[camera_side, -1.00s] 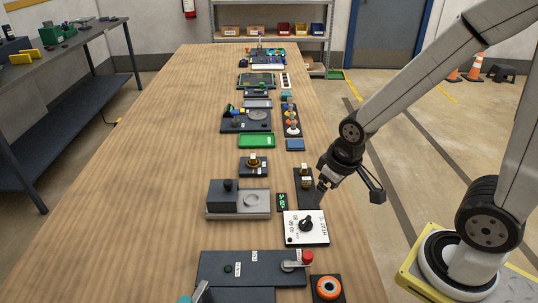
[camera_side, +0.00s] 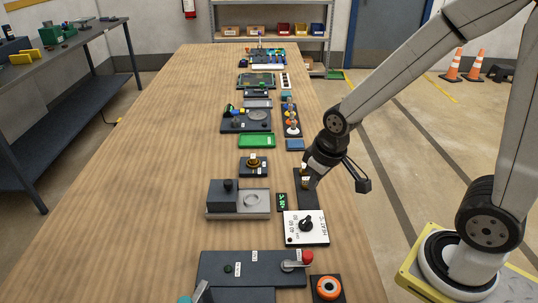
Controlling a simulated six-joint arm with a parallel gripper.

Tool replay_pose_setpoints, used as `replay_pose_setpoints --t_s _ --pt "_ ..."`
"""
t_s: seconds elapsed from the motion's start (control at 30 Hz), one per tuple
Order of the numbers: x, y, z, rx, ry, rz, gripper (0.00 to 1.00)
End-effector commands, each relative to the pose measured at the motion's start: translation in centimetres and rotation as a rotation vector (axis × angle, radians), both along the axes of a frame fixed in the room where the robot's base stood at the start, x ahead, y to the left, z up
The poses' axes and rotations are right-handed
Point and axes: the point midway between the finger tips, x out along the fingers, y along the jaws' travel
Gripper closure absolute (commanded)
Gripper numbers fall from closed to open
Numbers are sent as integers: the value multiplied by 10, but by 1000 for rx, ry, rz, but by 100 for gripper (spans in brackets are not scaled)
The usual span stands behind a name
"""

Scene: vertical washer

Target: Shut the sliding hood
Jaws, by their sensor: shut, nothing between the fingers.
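The sliding hood (camera_side: 223,199) is a dark grey box with a black knob on top. It sits at the left end of a light grey base plate (camera_side: 258,209). A round ring-shaped recess (camera_side: 252,199) lies uncovered on the plate, to the right of the hood. My gripper (camera_side: 309,184) is shut and empty, pointing down over the dark plate with brass fittings, to the right of the hood and apart from it. The gripper partly hides that plate.
A brass fitting on a dark plate (camera_side: 253,166) lies behind the hood. The table left of the hood is clear.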

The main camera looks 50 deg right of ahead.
Motion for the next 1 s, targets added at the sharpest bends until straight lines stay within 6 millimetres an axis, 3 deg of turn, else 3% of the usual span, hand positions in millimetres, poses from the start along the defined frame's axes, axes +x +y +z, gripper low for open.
replay_pose_setpoints --t_s 0.37,0.7,1.0 --pt "102 29 13 5 -26 193 100" --pt "187 66 18 20 -61 389 100" --pt "231 93 18 30 -89 515 100"
